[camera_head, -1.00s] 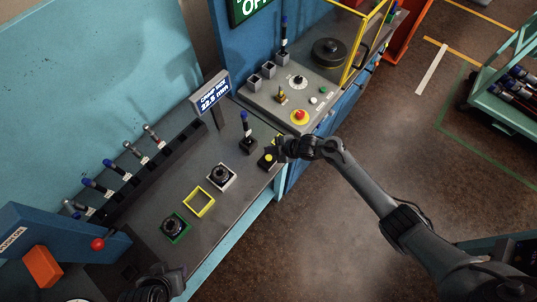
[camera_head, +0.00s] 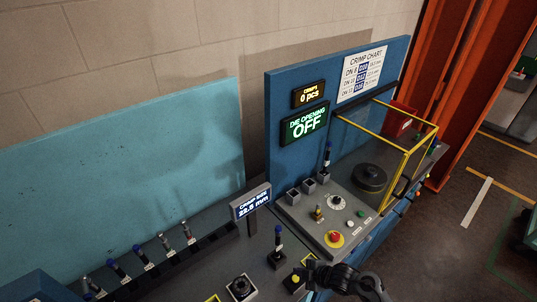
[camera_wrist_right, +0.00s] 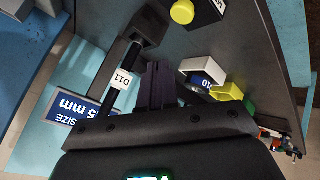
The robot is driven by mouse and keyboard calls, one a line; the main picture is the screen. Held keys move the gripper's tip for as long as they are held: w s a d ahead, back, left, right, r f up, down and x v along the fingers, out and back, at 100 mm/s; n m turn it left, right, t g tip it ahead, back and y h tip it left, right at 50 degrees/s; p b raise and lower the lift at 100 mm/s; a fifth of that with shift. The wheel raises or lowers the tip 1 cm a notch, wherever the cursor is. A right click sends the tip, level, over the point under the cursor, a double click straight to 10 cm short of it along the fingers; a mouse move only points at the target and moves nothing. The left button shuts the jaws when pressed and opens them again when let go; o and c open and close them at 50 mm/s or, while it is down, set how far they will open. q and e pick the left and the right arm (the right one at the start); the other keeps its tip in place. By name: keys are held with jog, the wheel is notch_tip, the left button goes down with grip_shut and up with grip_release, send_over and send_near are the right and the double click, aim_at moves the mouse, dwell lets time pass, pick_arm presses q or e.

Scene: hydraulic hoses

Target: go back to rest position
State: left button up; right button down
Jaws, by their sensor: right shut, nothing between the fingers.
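My right gripper (camera_head: 308,270) is at the bottom of the head view, at the front edge of the bench, just right of a small black box with a yellow button (camera_head: 296,279). In the right wrist view its fingers (camera_wrist_right: 158,72) are together, with nothing between them. The yellow button (camera_wrist_right: 183,11) shows at the top there. A hose piece with a blue end (camera_head: 278,232) stands upright in a dark holder left of the gripper. In the wrist view a rod tagged D11 (camera_wrist_right: 121,79) is beside the fingers. My left gripper is not in view.
The crimp size display (camera_head: 250,203) reads 22.5 mm. Behind stands the control panel with a red button (camera_head: 334,239) and a yellow-framed guard (camera_head: 406,155). Floor (camera_head: 455,245) right of the bench is clear.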

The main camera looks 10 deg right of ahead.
jog(key=s+a+f+g+p, duration=0.1)
jog(key=s+a+f, duration=0.1)
jog(key=s+f, duration=0.55)
jog(key=s+a+r+m+p, duration=0.1)
jog(key=s+a+r, duration=0.1)
jog(key=s, duration=0.5)
jog(key=s+a+r+m+p, duration=0.1)
jog(key=s+a+r+m, duration=0.15)
jog(key=s, duration=0.35)
jog(key=s+d+r+m+g+h, duration=0.1)
jog(key=s+d+r+m+h, duration=0.2)
jog(key=r, duration=0.7)
jog(key=s+d+r+m+g+h+p, duration=0.1)
jog(key=s+d+r+m+h, duration=0.1)
jog(key=s+d+r+m, duration=0.4)
notch_tip(320, 180, up, 6)
jog(key=d+m, duration=0.1)
jog(key=m, duration=0.2)
jog(key=shift+s+d+f+h, duration=0.2)
jog(key=shift+s+d+h, duration=0.05)
jog(key=shift+d+h, duration=0.15)
